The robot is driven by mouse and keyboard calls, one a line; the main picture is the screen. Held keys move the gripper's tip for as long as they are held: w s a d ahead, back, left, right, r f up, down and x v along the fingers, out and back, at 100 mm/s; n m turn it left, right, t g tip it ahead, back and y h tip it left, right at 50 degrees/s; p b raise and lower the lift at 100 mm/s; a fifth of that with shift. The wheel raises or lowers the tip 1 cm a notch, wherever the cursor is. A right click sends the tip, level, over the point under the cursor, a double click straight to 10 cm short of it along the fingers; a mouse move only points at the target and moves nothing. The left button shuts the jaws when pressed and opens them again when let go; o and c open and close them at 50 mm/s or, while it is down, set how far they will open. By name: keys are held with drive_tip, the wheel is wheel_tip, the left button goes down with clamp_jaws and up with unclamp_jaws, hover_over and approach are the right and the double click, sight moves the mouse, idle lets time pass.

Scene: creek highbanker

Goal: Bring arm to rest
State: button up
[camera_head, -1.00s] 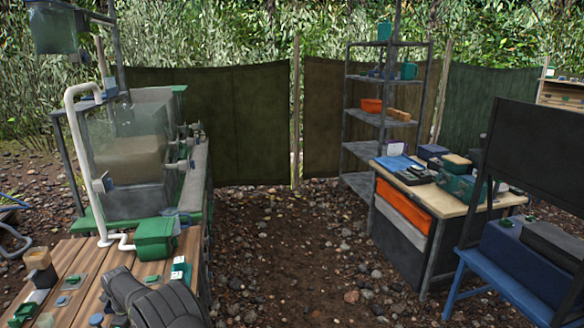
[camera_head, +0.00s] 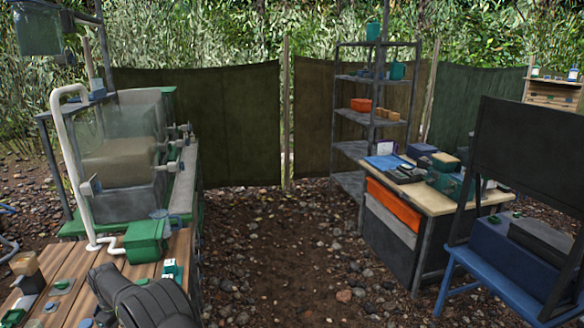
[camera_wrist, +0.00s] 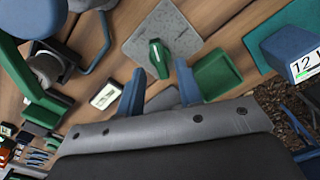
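My arm (camera_head: 140,301) shows as a dark grey, bulky form at the lower left of the head view, over the wooden bench (camera_head: 180,253). In the wrist view my gripper (camera_wrist: 160,90) has two blue-grey fingers standing apart. I see nothing held between them. Beyond the fingers, a grey plate with a green handle (camera_wrist: 155,52) lies on the planks. The fingertips are not clearly seen in the head view.
A green box (camera_head: 148,243) and a white pipe (camera_head: 72,165) stand near the arm. A glass tank (camera_head: 125,150) is behind. Bare stony ground (camera_head: 275,265) separates the bench from a pale-topped table (camera_head: 430,198) at right. A metal shelf (camera_head: 350,150) stands behind.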

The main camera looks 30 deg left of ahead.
wheel_tip(320, 180, up, 4)
drive_tip(key=shift+f, duration=0.3)
wheel_tip(320, 180, down, 6)
drive_tip(key=shift+f, duration=0.2)
drive_tip(key=shift+r+n, duration=0.15)
drive_tip(key=shift+n, duration=0.35)
drive_tip(key=n, duration=0.4)
drive_tip(key=shift+n, duration=0.4)
wheel_tip(320, 180, up, 10)
drive_tip(key=f, duration=0.1)
drive_tip(key=w+d+r+n, duration=0.4)
drive_tip(key=d+r+n, duration=0.6)
drive_tip(key=n, duration=0.6)
drive_tip(key=shift+r, duration=0.55)
drive_tip(key=shift+d, duration=0.1)
